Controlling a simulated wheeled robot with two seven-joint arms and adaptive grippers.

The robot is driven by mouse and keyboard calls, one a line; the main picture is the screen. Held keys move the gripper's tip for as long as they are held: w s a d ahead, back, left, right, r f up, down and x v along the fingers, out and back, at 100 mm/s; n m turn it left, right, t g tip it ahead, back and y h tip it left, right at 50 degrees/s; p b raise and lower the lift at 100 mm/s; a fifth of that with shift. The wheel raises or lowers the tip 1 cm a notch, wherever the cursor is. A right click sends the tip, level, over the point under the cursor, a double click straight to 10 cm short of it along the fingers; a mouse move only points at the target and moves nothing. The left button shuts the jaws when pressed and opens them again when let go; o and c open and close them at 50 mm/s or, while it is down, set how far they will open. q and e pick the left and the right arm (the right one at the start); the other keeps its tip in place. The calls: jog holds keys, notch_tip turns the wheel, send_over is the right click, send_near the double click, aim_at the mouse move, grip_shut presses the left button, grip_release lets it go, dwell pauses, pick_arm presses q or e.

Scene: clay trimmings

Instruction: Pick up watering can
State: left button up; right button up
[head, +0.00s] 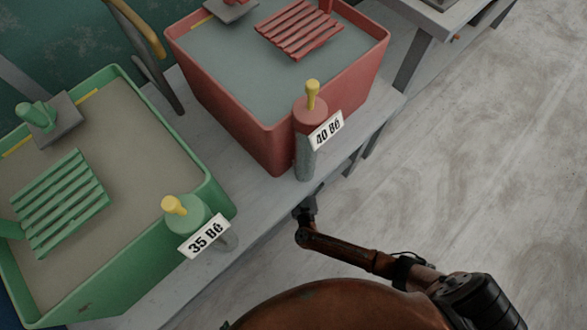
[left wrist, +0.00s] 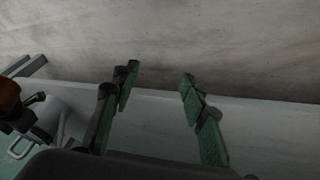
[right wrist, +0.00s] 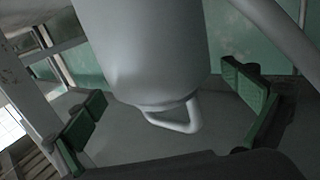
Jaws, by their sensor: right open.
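A pale grey rounded vessel with a loop handle (right wrist: 150,45) fills the upper middle of the right wrist view; I take it to be the watering can. Its handle hangs between the fingers of my right gripper (right wrist: 165,115), which is open with nothing gripped. In the left wrist view the grey vessel (left wrist: 60,112) stands at the left edge, beside my right arm. In the head view my right gripper (head: 305,208) is at the bench's front edge, below a grey cylinder (head: 305,158). My left gripper (left wrist: 155,110) is open and empty; it is out of the head view.
A red tub (head: 250,130) and a green tub (head: 120,270) stand on the grey bench (head: 265,205), each with a slatted rack. Tags reading 40 Bé (head: 327,130) and 35 Bé (head: 207,237) hang at their fronts. The floor at right is clear.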

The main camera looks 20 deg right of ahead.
pick_arm(q)
jog(key=shift+w+d+f+t+b, duration=0.3)
jog(key=shift+w+d+f+t, duration=0.1)
jog(key=shift+w+f, duration=0.15)
jog(key=shift+w+d+f+t+b, duration=0.35)
jog(key=shift+w+f, duration=0.1)
jog(key=shift+f, duration=0.15)
pick_arm(e)
jog(key=x, duration=0.3)
jog(key=shift+c, duration=0.4)
jog(key=c, duration=1.7)
jog(key=shift+r, duration=0.15)
jog(key=shift+c, duration=0.9)
pick_arm(q)
jog(key=shift+r, duration=0.15)
pick_arm(e)
jog(key=shift+r, duration=0.15)
